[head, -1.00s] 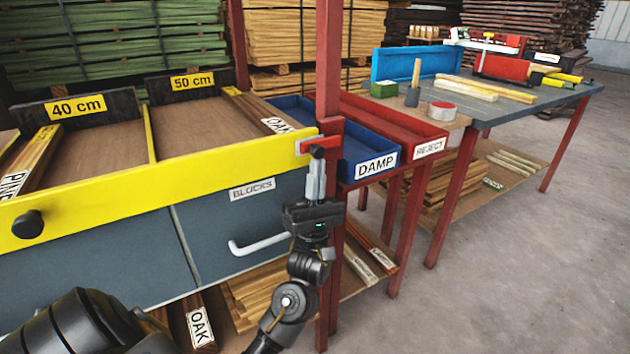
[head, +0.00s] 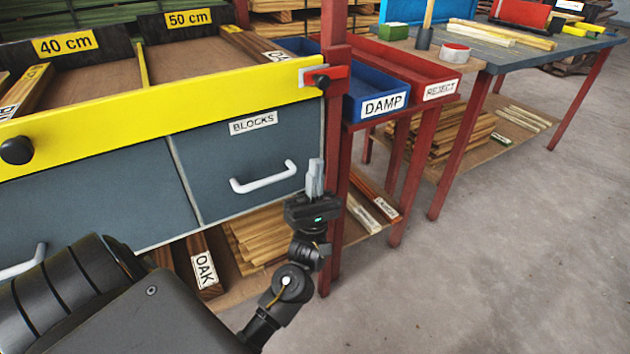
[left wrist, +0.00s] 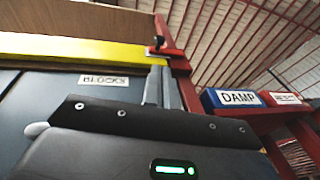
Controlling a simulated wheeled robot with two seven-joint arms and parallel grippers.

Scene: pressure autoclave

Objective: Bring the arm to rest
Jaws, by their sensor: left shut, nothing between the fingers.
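My left gripper (head: 315,178) is shut and empty. In the head view it points up in front of the right end of the drawer labelled BLOCKS (head: 240,160), below the red latch (head: 322,79) at the end of the yellow bar (head: 200,103). In the left wrist view its closed fingers (left wrist: 160,85) stand upright, with the red latch (left wrist: 163,48) beyond their tips. It does not appear to hold or touch the latch or the white drawer handle (head: 263,179). My right gripper is not in view.
A red post (head: 335,190) stands just right of my left gripper. A blue DAMP tray (head: 382,104) and a red REJECT tray (head: 440,90) are at its right. Timber lies on the low shelf (head: 240,286). The floor at right (head: 520,270) is clear.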

